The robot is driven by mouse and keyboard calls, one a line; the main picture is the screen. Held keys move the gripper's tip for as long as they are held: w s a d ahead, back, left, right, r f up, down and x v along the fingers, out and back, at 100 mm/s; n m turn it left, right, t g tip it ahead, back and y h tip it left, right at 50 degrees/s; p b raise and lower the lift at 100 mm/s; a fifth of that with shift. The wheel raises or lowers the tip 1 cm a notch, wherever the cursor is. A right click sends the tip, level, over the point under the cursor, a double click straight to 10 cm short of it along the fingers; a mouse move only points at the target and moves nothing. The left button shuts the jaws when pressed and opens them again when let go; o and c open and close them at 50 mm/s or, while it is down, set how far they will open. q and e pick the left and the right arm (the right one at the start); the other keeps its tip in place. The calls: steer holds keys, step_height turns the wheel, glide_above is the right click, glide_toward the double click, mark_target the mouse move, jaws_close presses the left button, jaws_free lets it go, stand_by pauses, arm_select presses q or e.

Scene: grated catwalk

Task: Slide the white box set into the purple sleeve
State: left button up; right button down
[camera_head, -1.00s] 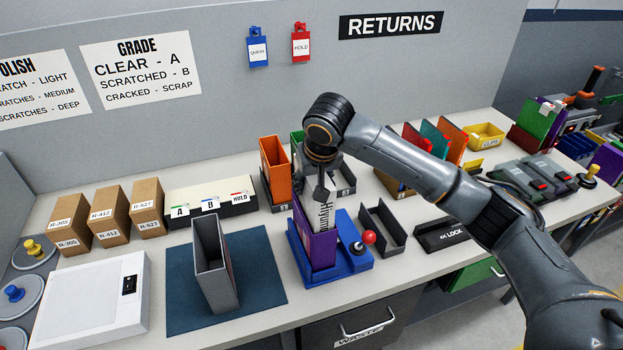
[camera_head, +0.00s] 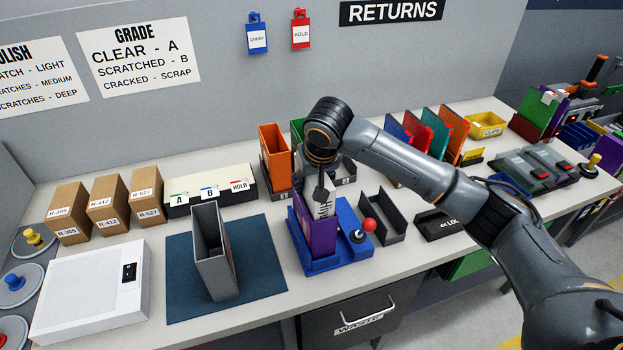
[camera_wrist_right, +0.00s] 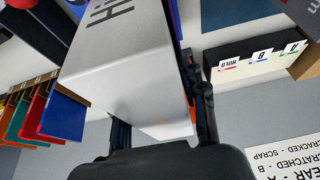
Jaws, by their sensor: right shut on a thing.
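The purple sleeve (camera_head: 322,238) stands upright in a blue fixture (camera_head: 318,266) with a red-ball lever, its opening upward. The white box set (camera_head: 326,209) stands upright with its lower part inside the sleeve; only its upper part shows above the rim. My right gripper (camera_head: 321,190) comes from above and is shut on the top of the white box set, just over the sleeve. The right wrist view shows the white box set (camera_wrist_right: 125,65), with dark lettering, between the fingers; one finger is mostly hidden behind it. My left gripper is not in view.
An empty grey sleeve (camera_head: 213,262) stands on a blue mat (camera_head: 262,270) to the left. An orange sleeve (camera_head: 274,152) stands behind, close to my wrist. An empty dark holder (camera_head: 383,218) lies right of the lever (camera_head: 368,225). Cardboard boxes (camera_head: 107,208) stand at the left.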

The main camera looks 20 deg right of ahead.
steer(key=c, duration=0.7)
jaws_free()
steer(key=o, duration=0.4)
steer(key=shift+r, duration=0.15)
step_height(320, 180, up, 8)
steer(key=p, duration=0.9)
steer(key=shift+f, duration=0.2)
